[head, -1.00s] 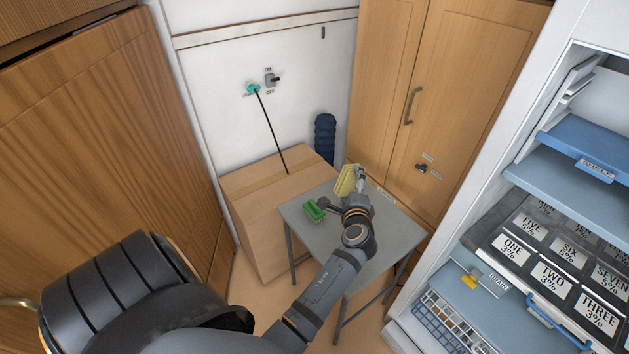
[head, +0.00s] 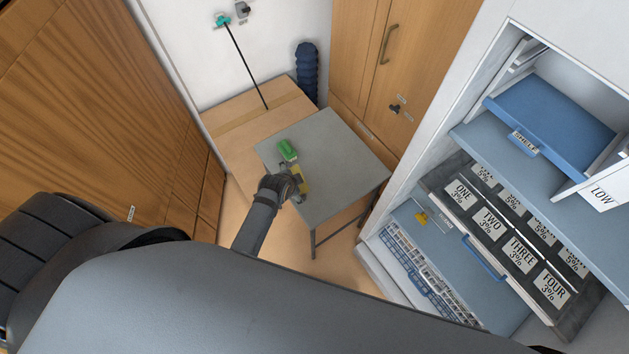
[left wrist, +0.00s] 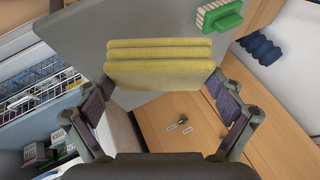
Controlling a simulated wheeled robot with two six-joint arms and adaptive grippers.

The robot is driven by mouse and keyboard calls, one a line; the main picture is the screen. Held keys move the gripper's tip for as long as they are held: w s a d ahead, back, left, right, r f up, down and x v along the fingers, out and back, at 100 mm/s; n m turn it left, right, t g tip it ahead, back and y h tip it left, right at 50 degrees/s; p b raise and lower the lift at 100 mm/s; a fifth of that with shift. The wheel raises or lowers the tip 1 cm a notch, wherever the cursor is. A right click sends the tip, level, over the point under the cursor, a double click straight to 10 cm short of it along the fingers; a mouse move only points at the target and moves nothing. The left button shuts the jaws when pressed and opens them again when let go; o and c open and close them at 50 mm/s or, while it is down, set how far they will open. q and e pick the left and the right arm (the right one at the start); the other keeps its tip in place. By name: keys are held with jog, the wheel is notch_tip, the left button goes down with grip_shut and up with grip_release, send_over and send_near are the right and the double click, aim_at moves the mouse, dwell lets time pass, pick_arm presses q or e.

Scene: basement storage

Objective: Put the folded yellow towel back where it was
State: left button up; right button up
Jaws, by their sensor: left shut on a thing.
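The folded yellow towel (head: 305,184) is at the left front edge of the small grey table (head: 335,150), just in front of the green brush (head: 288,150). My left gripper (head: 296,182) is shut on it. In the left wrist view, the towel (left wrist: 160,62) shows as stacked ribbed folds between the two fingers, with the grey table top behind it. I cannot tell whether the towel touches the table. The green brush with pale bristles (left wrist: 220,15) lies apart from the towel. My right gripper is not in view.
A cardboard box (head: 230,135) stands behind the table's left side. A dark blue ribbed roll (head: 306,75) stands by the wall. Wooden cabinet doors (head: 385,75) are behind. Shelving with a blue shelf (head: 550,115) and labelled bins is at right. The table's middle and right are clear.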

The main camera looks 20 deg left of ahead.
pick_arm(q)
jog(key=s+d+r+n+g+h+p, duration=0.2)
jog(key=s+d+h+p, duration=0.25)
jog(key=s+d, duration=0.35)
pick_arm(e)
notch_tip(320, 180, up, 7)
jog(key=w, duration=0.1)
pick_arm(q)
jog(key=b, duration=1.6)
send_near(319, 188)
jog(key=shift+w+d+f, duration=0.3)
jog(key=shift+w+d, duration=0.05)
jog(key=shift+d, duration=0.2)
jog(key=shift+w+d+f, duration=0.35)
jog(key=shift+d, duration=0.25)
jog(key=shift+w+b, duration=0.2)
jog(key=shift+b, duration=0.15)
jog(key=shift+w, duration=0.1)
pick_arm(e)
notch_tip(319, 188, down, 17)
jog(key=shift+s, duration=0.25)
